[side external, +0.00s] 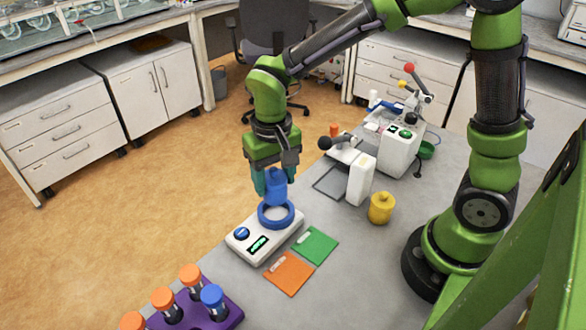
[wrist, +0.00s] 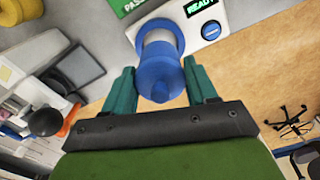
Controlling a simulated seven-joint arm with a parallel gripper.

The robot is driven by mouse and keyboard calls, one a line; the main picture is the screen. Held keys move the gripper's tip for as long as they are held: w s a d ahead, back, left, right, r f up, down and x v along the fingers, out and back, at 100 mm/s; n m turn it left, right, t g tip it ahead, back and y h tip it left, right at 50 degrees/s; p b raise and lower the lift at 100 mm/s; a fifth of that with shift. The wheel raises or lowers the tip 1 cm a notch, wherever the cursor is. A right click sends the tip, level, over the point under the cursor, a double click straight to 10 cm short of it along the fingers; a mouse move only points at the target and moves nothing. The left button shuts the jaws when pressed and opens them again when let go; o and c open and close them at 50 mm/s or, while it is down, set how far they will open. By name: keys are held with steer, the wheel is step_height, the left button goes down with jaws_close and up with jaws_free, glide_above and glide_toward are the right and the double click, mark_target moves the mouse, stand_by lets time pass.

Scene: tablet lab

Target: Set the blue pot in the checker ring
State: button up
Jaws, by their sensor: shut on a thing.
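The blue pot (side external: 276,188) is upright between the teal fingers of my gripper (side external: 270,184), which is shut on it. In the wrist view the pot's blue lid (wrist: 158,80) is nearest me, with a paler body beyond it. The checker (side external: 248,240) is a white box with a blue knob and a lit green screen, which reads READY in the wrist view. Its blue ring (side external: 277,222) is right under the pot. The pot's lower end lines up with the ring opening; I cannot tell whether it touches the bottom.
A green card (side external: 315,246) and an orange card (side external: 288,273) lie beside the checker. A purple rack (side external: 228,321) with orange-capped and blue-capped tubes stands in front. A yellow pot (side external: 381,208) and a white instrument (side external: 360,180) stand to the right.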

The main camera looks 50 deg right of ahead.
mark_target(275, 195)
steer(key=shift+f, duration=2.2)
steer(key=shift+f, duration=0.4)
stand_by(0.6)
steer(key=o, duration=1.1)
steer(key=shift+o, duration=0.3)
steer(key=shift+o, duration=0.9)
steer(key=shift+r, duration=0.1)
